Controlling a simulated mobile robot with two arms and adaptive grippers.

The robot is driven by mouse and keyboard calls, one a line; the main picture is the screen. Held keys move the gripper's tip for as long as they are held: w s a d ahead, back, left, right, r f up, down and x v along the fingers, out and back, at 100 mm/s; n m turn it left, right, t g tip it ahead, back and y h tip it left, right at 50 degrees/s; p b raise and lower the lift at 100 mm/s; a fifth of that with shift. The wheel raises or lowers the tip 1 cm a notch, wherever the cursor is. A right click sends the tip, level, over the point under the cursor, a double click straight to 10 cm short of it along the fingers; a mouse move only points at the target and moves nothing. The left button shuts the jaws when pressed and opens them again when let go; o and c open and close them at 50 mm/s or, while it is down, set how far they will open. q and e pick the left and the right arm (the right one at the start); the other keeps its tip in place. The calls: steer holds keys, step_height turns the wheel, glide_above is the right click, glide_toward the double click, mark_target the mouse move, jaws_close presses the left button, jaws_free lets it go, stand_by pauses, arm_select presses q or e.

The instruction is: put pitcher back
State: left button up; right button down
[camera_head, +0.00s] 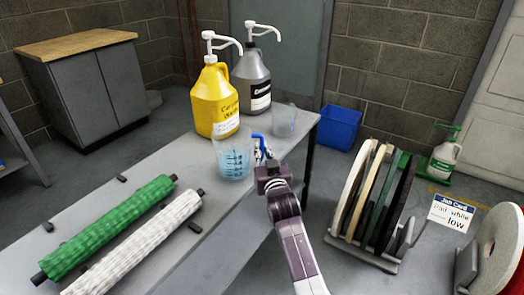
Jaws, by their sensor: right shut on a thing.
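A clear pitcher (233,158) with blue measuring marks is at the right part of the grey table (165,222), in front of the yellow jug. It looks upright. My right gripper (260,152) is at the pitcher's right side, shut on it where the handle would be; the grip itself is small and partly hidden. I cannot tell whether the pitcher's base touches the table. A second clear container (284,121) stands behind it near the table's right end. My left gripper is not in view.
A yellow pump jug (215,100) and a grey pump jug (251,80) stand behind the pitcher. A green roller (108,228) and a white roller (135,243) lie at the left. A pad rack (362,252) and blue bin (339,127) are on the floor at right.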

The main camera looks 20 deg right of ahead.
steer(key=c, duration=2.4)
jaws_free()
steer(key=shift+f, duration=0.1)
steer(key=o, duration=0.3)
